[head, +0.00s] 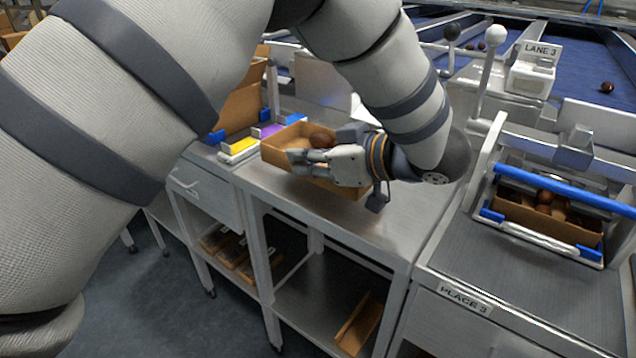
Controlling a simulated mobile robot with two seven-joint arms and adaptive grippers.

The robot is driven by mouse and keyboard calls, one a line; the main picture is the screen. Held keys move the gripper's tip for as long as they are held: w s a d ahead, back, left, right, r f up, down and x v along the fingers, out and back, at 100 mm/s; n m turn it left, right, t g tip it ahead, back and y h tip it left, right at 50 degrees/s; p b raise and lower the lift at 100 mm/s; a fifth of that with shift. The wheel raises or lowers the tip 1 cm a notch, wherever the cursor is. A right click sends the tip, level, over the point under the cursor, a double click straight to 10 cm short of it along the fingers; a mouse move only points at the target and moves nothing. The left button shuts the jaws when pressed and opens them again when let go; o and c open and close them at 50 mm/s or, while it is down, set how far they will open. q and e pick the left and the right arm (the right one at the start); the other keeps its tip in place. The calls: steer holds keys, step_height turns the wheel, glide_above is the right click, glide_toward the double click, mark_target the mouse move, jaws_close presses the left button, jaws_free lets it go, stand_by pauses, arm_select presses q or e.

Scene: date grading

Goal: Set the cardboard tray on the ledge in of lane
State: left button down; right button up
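A brown cardboard tray (278,151) is at the middle bench, with a dark round date (321,141) in it. My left gripper (312,160) reaches in from the right side of the tray, its fingers across the near wall; it looks shut on that wall. The gripper covers part of the tray, and I cannot tell if the tray's base touches the bench. My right gripper is not in view. At the right, a second cardboard tray (528,218) with several dates sits in a blue-clipped holder on the ledge labelled PLACE 3 (465,299).
The metal bench top (385,232) is clear in front of the gripper. A LANE 3 sign (540,52), upright levers (489,65) and a blue conveyor (575,45) stand behind. Yellow and purple blocks (243,146) are left. More cardboard (358,325) lies on the lower shelf.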

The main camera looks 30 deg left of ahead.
mark_target(314, 183)
arm_select(q)
steer(key=shift+w+d+f, duration=0.3)
steer(key=shift+d+f, duration=0.2)
steer(key=shift+f, duration=0.25)
step_height(314, 183, down, 3)
steer(key=shift+w+d+f+b, duration=0.1)
steer(key=shift+d+f+b, duration=0.05)
steer(key=shift+b, duration=0.15)
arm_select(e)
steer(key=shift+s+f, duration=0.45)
arm_select(q)
steer(key=c, duration=1.8)
jaws_free()
